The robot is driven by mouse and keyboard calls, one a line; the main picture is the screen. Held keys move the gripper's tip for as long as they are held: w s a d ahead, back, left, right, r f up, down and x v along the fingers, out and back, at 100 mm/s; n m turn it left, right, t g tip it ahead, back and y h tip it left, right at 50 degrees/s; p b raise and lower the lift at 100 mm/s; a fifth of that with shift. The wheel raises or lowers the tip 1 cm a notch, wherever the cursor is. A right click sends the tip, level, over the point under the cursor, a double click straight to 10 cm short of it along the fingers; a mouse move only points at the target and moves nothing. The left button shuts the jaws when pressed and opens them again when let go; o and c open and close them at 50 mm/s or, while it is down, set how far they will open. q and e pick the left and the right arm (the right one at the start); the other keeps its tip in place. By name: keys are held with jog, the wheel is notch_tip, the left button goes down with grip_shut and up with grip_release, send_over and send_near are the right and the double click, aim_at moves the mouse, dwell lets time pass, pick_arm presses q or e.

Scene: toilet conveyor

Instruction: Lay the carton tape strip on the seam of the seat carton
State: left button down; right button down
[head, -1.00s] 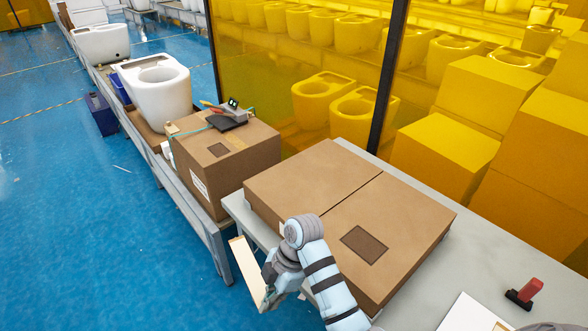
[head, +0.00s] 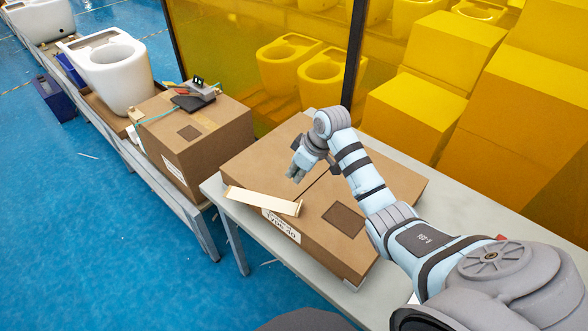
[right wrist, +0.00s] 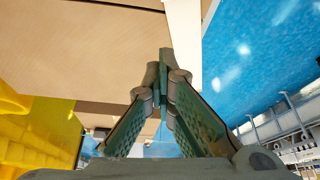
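The seat carton (head: 375,190) is a wide, flat brown box lying on a table, with a dark seam (head: 314,184) across its top. The carton tape strip (head: 262,200) is a cream band at the carton's front edge, beside the seam's near end. It slants across that edge; I cannot tell whether it touches the cardboard. My right gripper (head: 293,177) is over the carton top, left of the seam. In the right wrist view its fingertips (right wrist: 165,72) are drawn together at the cream strip (right wrist: 186,35). My left gripper is out of view.
A taller carton (head: 195,140) with a tape tool (head: 195,95) on top stands to the left on the conveyor. A white toilet (head: 115,75) is behind it. A yellow see-through screen (head: 240,60) stands behind the table. Grey table surface (head: 395,160) shows behind the carton.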

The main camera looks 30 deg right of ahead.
notch_tip(320, 180, down, 8)
jog(key=shift+s+a+f+m+h+b, duration=0.15)
jog(key=shift+m+h+b, duration=0.25)
jog(key=shift+m+b, duration=0.5)
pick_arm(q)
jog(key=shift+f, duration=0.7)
pick_arm(e)
jog(key=shift+d, duration=0.2)
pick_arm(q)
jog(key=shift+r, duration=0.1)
pick_arm(e)
jog(key=shift+s+d, duration=0.1)
jog(key=shift+d, duration=1.15)
jog(key=shift+s+d, duration=0.15)
jog(key=shift+d, duration=1.2)
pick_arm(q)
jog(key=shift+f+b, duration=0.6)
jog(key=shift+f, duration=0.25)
pick_arm(e)
jog(key=shift+s+d+r, duration=0.1)
jog(key=shift+s+d, duration=0.05)
jog(key=shift+d, duration=1.25)
jog(key=shift+s+d+r, duration=0.1)
jog(key=shift+d, duration=1.25)
